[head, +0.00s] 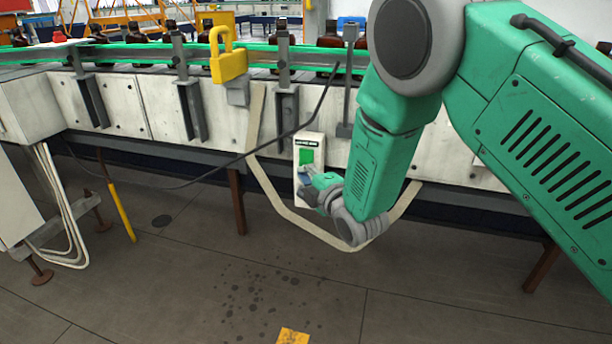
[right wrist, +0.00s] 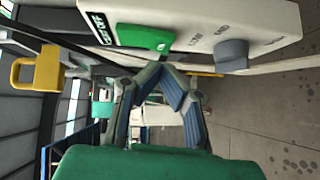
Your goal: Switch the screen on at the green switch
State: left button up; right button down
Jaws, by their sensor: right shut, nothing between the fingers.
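The green switch (head: 306,156) is on the upper part of a white control box (head: 320,150), mounted on the front of the conveyor. In the right wrist view the green switch (right wrist: 145,38) is at the top, beside a grey knob (right wrist: 231,55) on the same box. My right gripper (head: 304,180) is shut and empty, just below the green switch in the head view and in front of the box. In the right wrist view its fingertips (right wrist: 163,70) meet close to the switch; I cannot tell whether they touch it. I see no screen and no left gripper.
A conveyor with amber bottles (head: 136,34) runs across the back. A yellow padlock (head: 228,62) hangs on its front. A black cable (head: 215,166) and a beige strap (head: 275,190) hang near the box. The floor in front is mostly clear.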

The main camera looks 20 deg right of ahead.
jog(key=shift+w+d+f, duration=0.1)
jog(key=shift+w+d, duration=0.4)
jog(key=shift+w, duration=0.1)
